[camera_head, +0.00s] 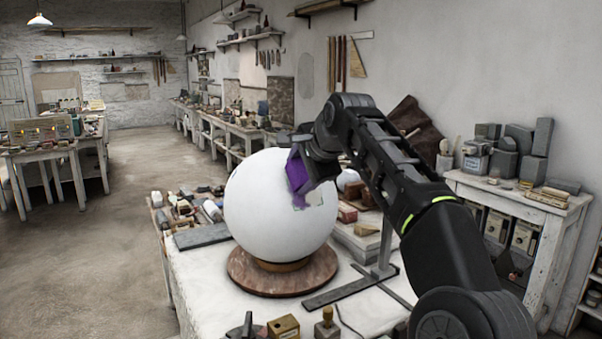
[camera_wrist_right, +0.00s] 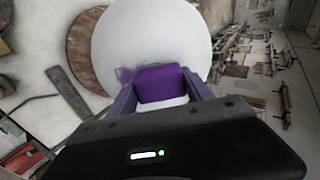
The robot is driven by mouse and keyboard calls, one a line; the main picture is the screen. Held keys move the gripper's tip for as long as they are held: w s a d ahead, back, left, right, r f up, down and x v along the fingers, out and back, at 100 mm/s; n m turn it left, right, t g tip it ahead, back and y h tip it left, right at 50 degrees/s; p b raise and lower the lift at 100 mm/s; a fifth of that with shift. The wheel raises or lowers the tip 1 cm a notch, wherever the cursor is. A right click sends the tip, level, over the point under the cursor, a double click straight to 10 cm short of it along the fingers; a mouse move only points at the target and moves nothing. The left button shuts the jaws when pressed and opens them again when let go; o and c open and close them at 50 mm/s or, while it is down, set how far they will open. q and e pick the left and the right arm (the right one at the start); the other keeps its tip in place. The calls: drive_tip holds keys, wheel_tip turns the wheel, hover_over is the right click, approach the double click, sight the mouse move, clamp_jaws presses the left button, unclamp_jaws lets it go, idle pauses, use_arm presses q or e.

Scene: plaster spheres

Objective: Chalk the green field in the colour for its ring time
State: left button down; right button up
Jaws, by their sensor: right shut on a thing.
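A large white plaster sphere (camera_head: 262,215) stands on a round reddish-brown base (camera_head: 250,277) on the worktable. My right gripper (camera_head: 303,170) is shut on a purple chalk block (camera_head: 296,173) at the sphere's upper right side. The block also shows between the fingers in the right wrist view (camera_wrist_right: 162,84), against or very close to the sphere (camera_wrist_right: 150,35). A small pale green field (camera_head: 315,198) shows beside the block, with purple colour (camera_head: 299,201) along its left part. Block and gripper hide some of the field. My left gripper is out of view.
A dark metal stand (camera_head: 382,270) with a flat foot is right of the sphere. Several small blocks and tools (camera_head: 185,208) lie on the left. A small wooden box (camera_head: 284,327) and a wooden-handled tool (camera_head: 327,323) are at the front. Shelving stands at right.

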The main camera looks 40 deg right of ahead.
drive_tip(key=shift+s+f+b, duration=0.3)
drive_tip(key=shift+s+b, duration=0.1)
drive_tip(key=shift+b, duration=0.15)
drive_tip(key=shift+s+a+f+b, duration=0.1)
drive_tip(key=shift+s+b, duration=0.25)
drive_tip(key=shift+s+a, duration=0.1)
drive_tip(key=shift+s, duration=0.3)
drive_tip(key=shift+d+r+y+p, duration=0.2)
drive_tip(key=shift+d+y+p, duration=0.3)
drive_tip(key=shift+d+p, duration=0.25)
drive_tip(key=shift+s+d+f+n+y, duration=0.15)
drive_tip(key=shift+d+n+y, duration=0.45)
drive_tip(key=shift+d+y, duration=0.5)
